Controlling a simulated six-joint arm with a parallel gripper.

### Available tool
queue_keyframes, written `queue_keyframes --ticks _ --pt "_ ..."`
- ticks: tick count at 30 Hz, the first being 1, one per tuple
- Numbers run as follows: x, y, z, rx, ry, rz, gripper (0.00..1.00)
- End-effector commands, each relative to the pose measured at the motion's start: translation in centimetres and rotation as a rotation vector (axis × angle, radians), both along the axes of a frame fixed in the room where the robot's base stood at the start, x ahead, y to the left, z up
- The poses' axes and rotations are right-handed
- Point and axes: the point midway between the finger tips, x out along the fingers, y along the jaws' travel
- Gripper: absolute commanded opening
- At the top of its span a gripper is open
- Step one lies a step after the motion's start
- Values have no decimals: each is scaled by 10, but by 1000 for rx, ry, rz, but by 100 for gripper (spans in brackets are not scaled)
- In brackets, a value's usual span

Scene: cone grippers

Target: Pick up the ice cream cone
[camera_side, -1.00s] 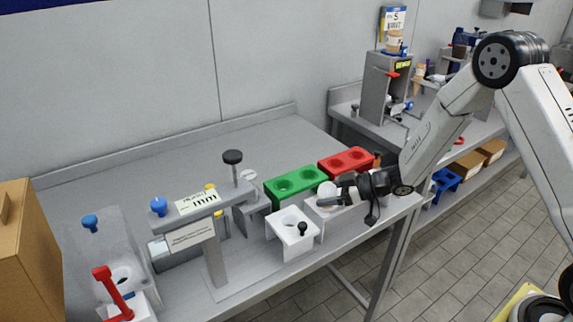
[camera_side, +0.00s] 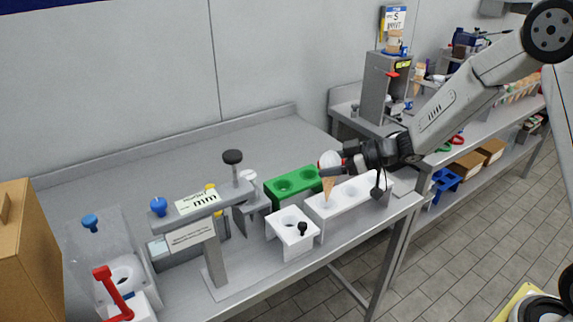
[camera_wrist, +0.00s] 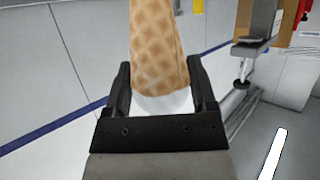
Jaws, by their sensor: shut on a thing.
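The ice cream cone (camera_side: 328,188) is a tan waffle cone with a white top, pointing tip down above the white holder block (camera_side: 350,198). My gripper (camera_side: 331,169) is shut on it near the white top, and the cone appears raised out of the holder. In the wrist view the waffle part of the cone (camera_wrist: 157,45) stands out between the two black fingers of my gripper (camera_wrist: 162,95), with the white part close to the palm.
A green holder block (camera_side: 296,186) stands behind the white one. A small white box (camera_side: 293,233) with a black knob and a grey press (camera_side: 205,215) stand to the left. The back of the table (camera_side: 130,170) is clear.

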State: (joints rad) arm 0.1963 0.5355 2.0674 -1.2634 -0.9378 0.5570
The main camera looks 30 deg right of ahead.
Motion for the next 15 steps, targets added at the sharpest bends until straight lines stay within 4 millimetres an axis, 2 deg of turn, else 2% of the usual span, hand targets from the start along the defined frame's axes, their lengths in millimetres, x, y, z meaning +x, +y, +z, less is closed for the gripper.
queue_keyframes --ticks 6,15 --pt "0 0 11 0 0 0 40" --pt "0 0 12 1 1 0 40"
